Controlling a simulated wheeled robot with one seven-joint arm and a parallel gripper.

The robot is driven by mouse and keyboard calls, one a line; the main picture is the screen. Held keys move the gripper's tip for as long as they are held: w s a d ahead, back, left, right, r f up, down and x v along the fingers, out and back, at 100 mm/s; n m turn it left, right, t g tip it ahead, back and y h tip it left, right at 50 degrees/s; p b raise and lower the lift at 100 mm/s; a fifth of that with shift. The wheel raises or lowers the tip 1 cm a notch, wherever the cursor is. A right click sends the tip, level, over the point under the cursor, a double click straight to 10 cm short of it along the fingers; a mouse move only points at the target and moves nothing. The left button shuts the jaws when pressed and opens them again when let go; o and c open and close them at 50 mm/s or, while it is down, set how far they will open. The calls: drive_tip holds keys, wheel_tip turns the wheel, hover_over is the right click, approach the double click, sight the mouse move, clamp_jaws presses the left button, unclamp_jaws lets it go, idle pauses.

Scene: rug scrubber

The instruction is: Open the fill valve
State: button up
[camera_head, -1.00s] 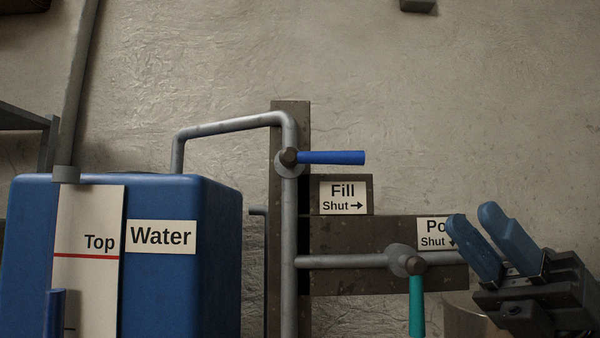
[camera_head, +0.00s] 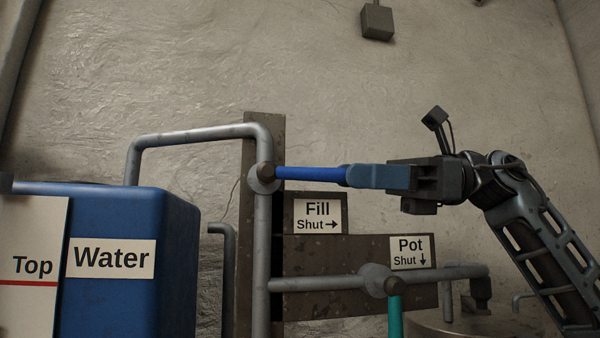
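The fill valve's blue handle (camera_head: 310,174) points right from its pivot (camera_head: 264,176) on a grey vertical pipe, almost level. The sign (camera_head: 317,214) below it reads "Fill, Shut" with an arrow to the right, so the handle lies along the shut direction. My gripper (camera_head: 346,177) reaches in from the right, with its blue fingers level and in line with the handle. The fingertips overlap the handle's free end. The fingers are seen side-on, one hiding the other, so the gap between them and any grip are hidden.
The pot valve's teal handle (camera_head: 395,315) hangs down below, beside the "Pot, Shut" sign (camera_head: 409,252). A blue water tank (camera_head: 180,260) stands at left. A pipe (camera_head: 190,136) arches from it to the fill valve. Bare wall lies above the handle.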

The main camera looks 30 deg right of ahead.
sight(278, 173)
drive_tip(key=p+x, duration=0.1)
drive_tip(key=x, duration=0.6)
drive_tip(key=shift+f, duration=0.1)
clamp_jaws()
idle(0.4)
